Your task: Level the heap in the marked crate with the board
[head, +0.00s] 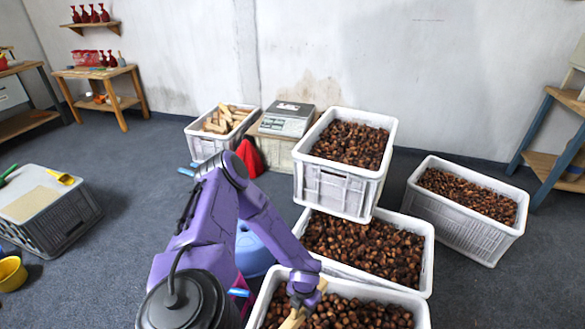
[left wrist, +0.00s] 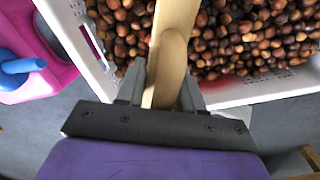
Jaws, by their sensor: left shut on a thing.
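My left gripper (head: 303,290) is shut on the pale wooden board (left wrist: 173,50), over the nearest white crate (head: 424,312). The board also shows in the head view (head: 292,321), partly hidden by the gripper and cut off by the lower edge. In the left wrist view the board runs from between the fingers up across brown chestnuts (left wrist: 235,40), with chestnuts on both sides of it. The crate's white wall (left wrist: 72,38) is left of it. I cannot make out a mark on any crate. My right gripper is not in view.
Behind stand another chestnut crate (head: 427,262), a raised one (head: 340,190) and one at right (head: 470,232). A scale (head: 288,118) and a crate of wooden pieces (head: 207,143) are farther back. A blue jug (head: 252,248) stands left of the near crate. Floor at left is partly free.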

